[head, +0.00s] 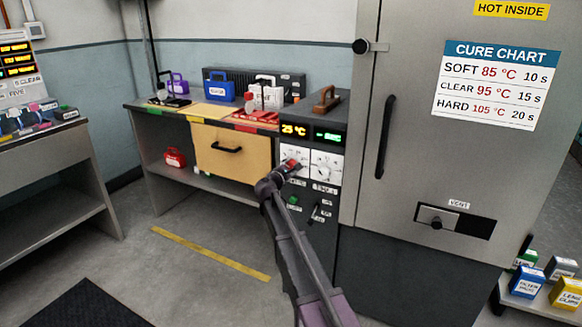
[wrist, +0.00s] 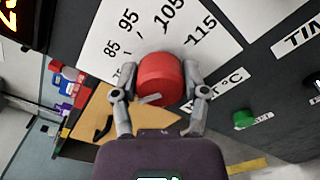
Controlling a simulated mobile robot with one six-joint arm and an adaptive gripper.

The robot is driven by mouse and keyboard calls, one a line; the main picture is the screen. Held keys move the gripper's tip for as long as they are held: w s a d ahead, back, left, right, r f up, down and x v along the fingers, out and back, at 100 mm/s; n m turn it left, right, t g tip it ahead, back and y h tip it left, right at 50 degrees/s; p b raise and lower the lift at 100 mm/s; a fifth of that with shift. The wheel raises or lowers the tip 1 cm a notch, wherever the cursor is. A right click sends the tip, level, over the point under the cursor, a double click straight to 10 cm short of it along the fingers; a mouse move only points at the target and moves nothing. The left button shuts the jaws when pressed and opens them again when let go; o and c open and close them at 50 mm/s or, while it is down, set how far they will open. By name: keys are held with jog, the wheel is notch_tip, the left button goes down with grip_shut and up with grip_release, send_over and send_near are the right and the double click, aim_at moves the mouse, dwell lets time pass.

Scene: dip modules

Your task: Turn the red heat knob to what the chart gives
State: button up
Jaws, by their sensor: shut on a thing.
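The red heat knob (wrist: 160,78) sits on a white dial plate in the wrist view, with marks 85, 95, 105 and 115 around it. My gripper (wrist: 161,84) is shut on the knob, one finger on each side. In the head view the knob (head: 291,165) is partly hidden by my gripper (head: 286,170). The knob's pointer setting cannot be made out. The display (head: 294,130) above it reads 25 °C. The cure chart (head: 499,84) on the oven door gives soft 85 °C 10 s, clear 95 °C 15 s, hard 105 °C 20 s.
A second dial (head: 326,167) is right of the heat knob under a green display (head: 328,135). A green button (wrist: 244,119) and a switch (head: 315,211) are below. The oven door handle (head: 385,137) is to the right. A bench with a wooden drawer (head: 233,159) stands left.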

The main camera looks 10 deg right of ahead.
jog(key=m, duration=0.4)
jog(key=shift+w+d+m, duration=0.1)
jog(key=shift+m, duration=0.2)
jog(key=m, duration=0.4)
jog(key=shift+f, duration=0.15)
jog(key=shift+m, duration=0.3)
jog(key=o, duration=1.1)
jog(key=shift+o, duration=0.2)
jog(key=shift+s, duration=0.2)
jog(key=v, duration=1.2)
jog(key=shift+w, duration=0.1)
